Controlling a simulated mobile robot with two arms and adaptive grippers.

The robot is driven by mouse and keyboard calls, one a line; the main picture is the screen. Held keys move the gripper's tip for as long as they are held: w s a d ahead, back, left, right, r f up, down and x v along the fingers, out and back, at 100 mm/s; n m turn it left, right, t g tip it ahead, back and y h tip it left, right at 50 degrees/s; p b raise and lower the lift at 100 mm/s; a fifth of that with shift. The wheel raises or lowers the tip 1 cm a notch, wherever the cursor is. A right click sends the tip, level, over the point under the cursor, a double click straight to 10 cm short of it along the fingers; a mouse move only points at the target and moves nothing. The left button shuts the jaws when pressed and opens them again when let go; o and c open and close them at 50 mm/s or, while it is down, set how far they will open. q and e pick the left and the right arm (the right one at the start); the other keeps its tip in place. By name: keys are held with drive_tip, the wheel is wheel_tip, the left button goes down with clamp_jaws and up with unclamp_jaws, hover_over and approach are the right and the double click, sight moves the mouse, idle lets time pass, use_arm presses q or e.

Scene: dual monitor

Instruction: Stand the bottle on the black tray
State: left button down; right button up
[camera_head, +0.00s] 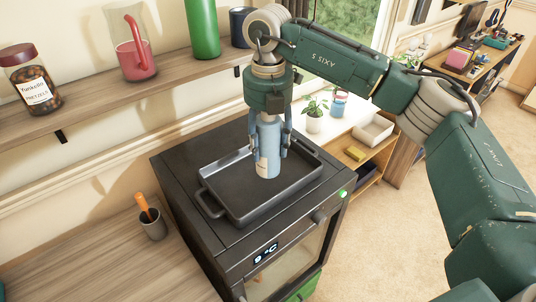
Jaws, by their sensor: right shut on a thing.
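The bottle (268,162) is light blue with a pale label. It is upright between the fingers of my right gripper (269,146), which points straight down and is shut on it. The bottle is over the middle of the black tray (230,194), a rectangular pan with raised walls and handles. I cannot tell whether the bottle's base touches the tray floor. The gripper hides the bottle's upper part. The tray is otherwise empty and lies on top of a black oven (183,176). My left gripper is not in view.
A wooden shelf (100,112) behind holds a pretzel jar (32,82), a pitcher (135,50), a green cylinder (203,28) and a dark mug (240,28). A small pot (153,226) stands on the left counter. A potted plant (314,118) is beyond the oven.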

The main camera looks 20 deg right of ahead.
sight(268, 159)
wheel_tip(268, 159, down, 4)
drive_tip(key=shift+f+p, duration=0.1)
drive_tip(key=shift+p, duration=0.5)
drive_tip(key=shift+f, duration=0.25)
drive_tip(key=shift+f, duration=0.1)
drive_tip(key=o, duration=1.6)
